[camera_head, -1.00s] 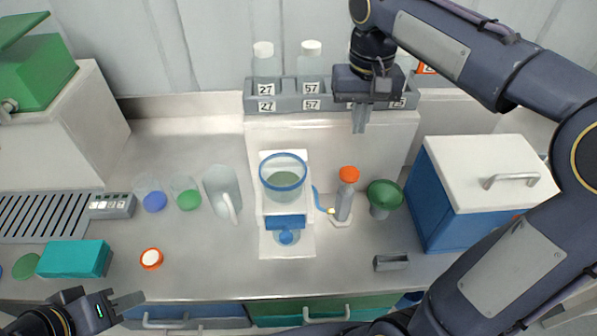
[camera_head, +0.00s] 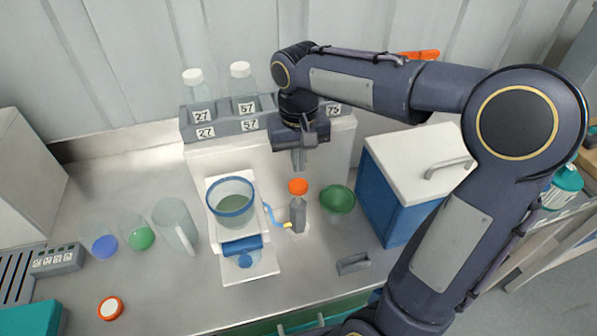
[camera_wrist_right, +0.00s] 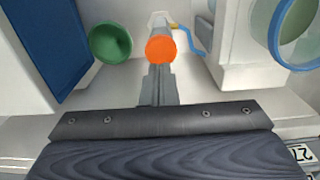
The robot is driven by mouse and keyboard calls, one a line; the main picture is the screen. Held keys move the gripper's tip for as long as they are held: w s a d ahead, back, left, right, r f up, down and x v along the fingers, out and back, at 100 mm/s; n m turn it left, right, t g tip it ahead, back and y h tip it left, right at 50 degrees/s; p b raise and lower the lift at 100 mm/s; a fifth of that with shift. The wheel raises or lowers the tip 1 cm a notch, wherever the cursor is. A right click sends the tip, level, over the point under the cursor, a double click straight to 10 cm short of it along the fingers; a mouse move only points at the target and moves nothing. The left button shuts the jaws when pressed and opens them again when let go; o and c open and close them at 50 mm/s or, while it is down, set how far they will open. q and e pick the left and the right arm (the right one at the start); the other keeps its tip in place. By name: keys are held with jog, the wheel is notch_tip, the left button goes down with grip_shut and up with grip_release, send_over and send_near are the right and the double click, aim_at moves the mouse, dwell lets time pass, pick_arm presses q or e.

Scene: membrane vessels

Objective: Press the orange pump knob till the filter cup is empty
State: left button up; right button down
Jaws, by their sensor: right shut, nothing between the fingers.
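The orange pump knob (camera_head: 298,187) tops a grey pump body (camera_head: 297,214) standing on the bench. My right gripper (camera_head: 298,168) is shut and empty, pointing down just above the knob. In the right wrist view the knob (camera_wrist_right: 161,49) lies just beyond the shut fingertips (camera_wrist_right: 159,72); whether they touch it I cannot tell. The filter cup (camera_head: 232,201), clear with a blue rim, stands on a white stand left of the pump and holds greenish liquid. A blue tube (camera_head: 270,214) runs between stand and pump. My left gripper is out of view.
A green funnel (camera_head: 338,199) stands close right of the pump, with a blue box with a white lid (camera_head: 410,165) beyond it. A rack (camera_head: 222,122) with numbered bottles stands behind. A jug (camera_head: 175,226) and two beakers are at left. A small grey holder (camera_head: 353,264) lies in front.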

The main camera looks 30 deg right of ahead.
aim_at(299, 184)
jog(key=shift+f+p, duration=0.3)
jog(key=shift+f, duration=1.85)
jog(key=shift+f, duration=0.1)
notch_tip(299, 184, down, 5)
jog(key=b, duration=0.3)
jog(key=shift+b, duration=0.35)
jog(key=shift+s+r, duration=0.15)
jog(key=shift+r, duration=0.1)
notch_tip(299, 184, up, 5)
jog(key=p, duration=0.4)
jog(key=shift+p, duration=0.35)
notch_tip(299, 184, up, 10)
jog(key=b, duration=0.1)
jog(key=shift+f, duration=0.25)
